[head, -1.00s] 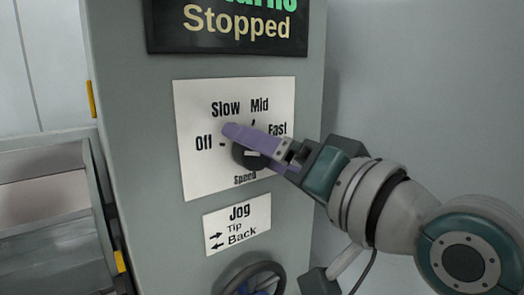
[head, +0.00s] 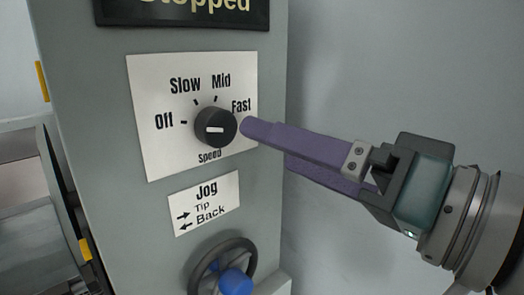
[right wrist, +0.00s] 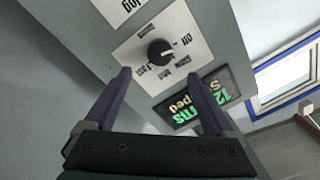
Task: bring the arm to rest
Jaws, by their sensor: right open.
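My right gripper (head: 268,146) is open and empty, its two purple fingers pointing left toward the grey cabinet (head: 108,160). Its fingertips appear just right of the black speed knob (head: 216,128) in the head view, apart from it. The knob sits on a white plate (head: 150,90) marked Off, Slow, Mid and Fast; I cannot tell surely which mark it points to. In the right wrist view the knob (right wrist: 161,52) shows between and beyond the two open fingers (right wrist: 160,85), with nothing between them. My left gripper is not in view.
A dark display (head: 185,12) reading "Stopped" is above the plate. Below it are a Jog label (head: 206,204) and a dark handwheel (head: 247,250) with a blue part (head: 235,283). Grey metal troughs (head: 35,245) lie at left. The space right of the cabinet looks clear.

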